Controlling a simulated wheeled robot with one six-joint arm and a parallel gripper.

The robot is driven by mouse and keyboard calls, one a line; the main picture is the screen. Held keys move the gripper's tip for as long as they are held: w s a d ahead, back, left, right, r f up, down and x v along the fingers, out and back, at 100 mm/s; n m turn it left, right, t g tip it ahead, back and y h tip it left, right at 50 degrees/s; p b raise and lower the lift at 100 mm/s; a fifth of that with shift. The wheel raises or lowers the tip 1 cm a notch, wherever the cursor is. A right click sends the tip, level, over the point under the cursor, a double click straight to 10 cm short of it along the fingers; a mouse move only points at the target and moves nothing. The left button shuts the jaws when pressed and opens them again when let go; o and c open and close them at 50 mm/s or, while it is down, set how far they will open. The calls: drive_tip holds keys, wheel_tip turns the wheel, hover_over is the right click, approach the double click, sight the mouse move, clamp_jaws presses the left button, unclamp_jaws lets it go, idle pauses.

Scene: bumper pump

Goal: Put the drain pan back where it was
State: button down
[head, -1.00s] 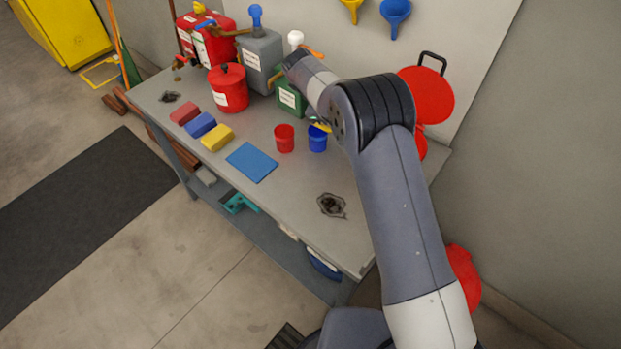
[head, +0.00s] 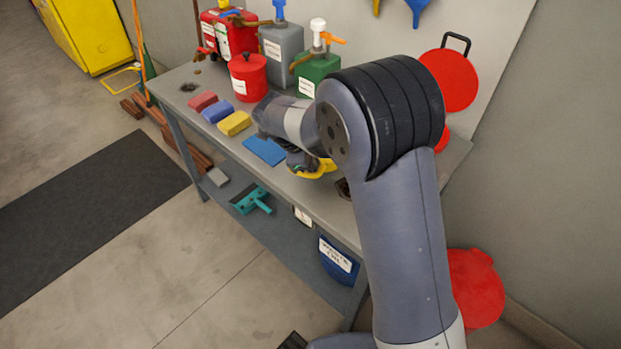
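A yellow, shallow, rounded thing (head: 317,169), which looks like the drain pan, shows at the end of my arm, over the front part of the workbench. My gripper (head: 304,162) is dark and meets its left side. It appears shut on the pan, though the fingertips are mostly hidden. The pan's right part is cut off by my arm. I cannot tell whether the pan touches the bench top.
The grey workbench (head: 205,88) holds red, blue and yellow (head: 234,123) blocks, a blue mat (head: 264,150), a red lidded can (head: 248,77) and a green pump container (head: 318,70). The lower shelf holds a teal tool (head: 251,199) and a labelled blue container (head: 338,262).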

wheel_tip(320, 180, down, 6)
drive_tip(key=shift+f+p, duration=0.1)
drive_tip(key=shift+p, duration=0.4)
drive_tip(key=shift+f, duration=0.2)
drive_tip(key=shift+f+b, duration=0.2)
drive_tip(key=shift+b, duration=0.1)
drive_tip(key=c, duration=1.6)
unclamp_jaws()
drive_tip(key=shift+c, duration=0.2)
drive_tip(key=shift+r, duration=0.1)
drive_tip(key=shift+r+p, duration=0.15)
drive_tip(key=shift+p, duration=0.2)
drive_tip(key=shift+a+r, duration=0.2)
drive_tip(key=shift+r, duration=0.15)
drive_tip(key=b+v, duration=0.1)
drive_tip(key=v, duration=1)
drive_tip(key=shift+b, duration=0.35)
